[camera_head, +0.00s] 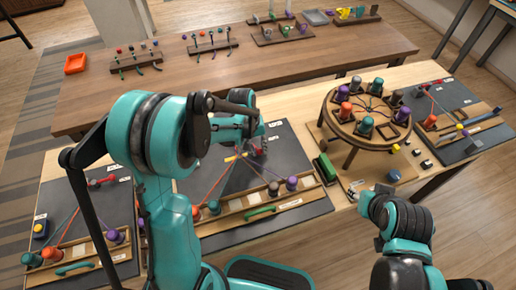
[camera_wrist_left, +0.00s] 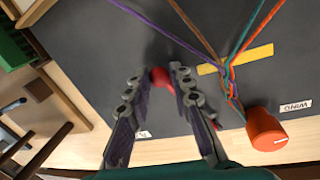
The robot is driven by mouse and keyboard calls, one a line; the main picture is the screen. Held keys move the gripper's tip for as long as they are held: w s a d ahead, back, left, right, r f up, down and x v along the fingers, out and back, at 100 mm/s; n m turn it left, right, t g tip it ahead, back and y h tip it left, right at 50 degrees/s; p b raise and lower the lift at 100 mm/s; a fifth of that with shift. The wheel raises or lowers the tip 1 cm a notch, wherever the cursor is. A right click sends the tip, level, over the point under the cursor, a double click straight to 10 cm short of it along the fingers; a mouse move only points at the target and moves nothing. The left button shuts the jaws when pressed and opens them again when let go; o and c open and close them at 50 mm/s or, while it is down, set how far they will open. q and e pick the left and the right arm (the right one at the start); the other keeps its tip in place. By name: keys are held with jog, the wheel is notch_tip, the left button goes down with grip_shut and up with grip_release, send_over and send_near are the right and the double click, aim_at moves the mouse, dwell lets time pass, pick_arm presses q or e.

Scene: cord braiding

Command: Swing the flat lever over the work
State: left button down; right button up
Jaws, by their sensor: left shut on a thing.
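My left gripper (camera_wrist_left: 161,74) is shut on a red knob-like handle (camera_wrist_left: 162,82) over the dark work mat (camera_wrist_left: 100,35). Whether this handle belongs to the flat lever cannot be told. In the head view the left gripper (camera_head: 258,140) is over the middle mat, its tips partly hidden by my arm. A flat yellow strip (camera_wrist_left: 236,59) lies on the mat near where purple, orange, green and teal cords (camera_wrist_left: 228,70) come together. An orange knob (camera_wrist_left: 267,130) stands beside the cord end. My right gripper (camera_head: 360,190) is low at the right, its jaws unclear.
Coloured bobbins (camera_head: 292,183) stand in a wooden rack (camera_head: 250,209) along the mat's front. A round wooden stand (camera_head: 345,125) with more bobbins is to the right. Other cord stations lie at left and right. A darker table (camera_head: 290,65) with small racks is behind.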

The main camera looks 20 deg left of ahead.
pick_arm(q)
jog(key=shift+w+d, duration=0.1)
jog(key=shift+w, duration=0.1)
jog(key=n, duration=0.1)
jog(key=w+n, duration=0.1)
jog(key=n, duration=0.1)
jog(key=shift+w+d+t, duration=0.2)
jog(key=shift+d+t, duration=0.1)
jog(key=shift+d, duration=0.1)
jog(key=w+n, duration=0.1)
jog(key=n, duration=0.1)
jog(key=w+n, duration=0.1)
jog(key=shift+d+n+y, duration=0.2)
jog(key=shift+n+y, duration=0.2)
jog(key=w+n, duration=0.2)
jog(key=n, duration=0.1)
jog(key=shift+a+r+n+t+y, duration=0.1)
jog(key=shift+n+t+y, duration=0.2)
jog(key=shift+t, duration=0.1)
jog(key=shift+w+a+n+y, duration=0.2)
jog(key=shift+w+n, duration=0.2)
jog(key=shift+n, duration=0.4)
jog(key=shift+w+a+n+y, duration=0.15)
jog(key=shift+w+n, duration=0.25)
jog(key=shift+n, duration=0.4)
jog(key=shift+a, duration=0.1)
jog(key=c, duration=1.3)
grip_release()
jog(key=shift+c, duration=0.2)
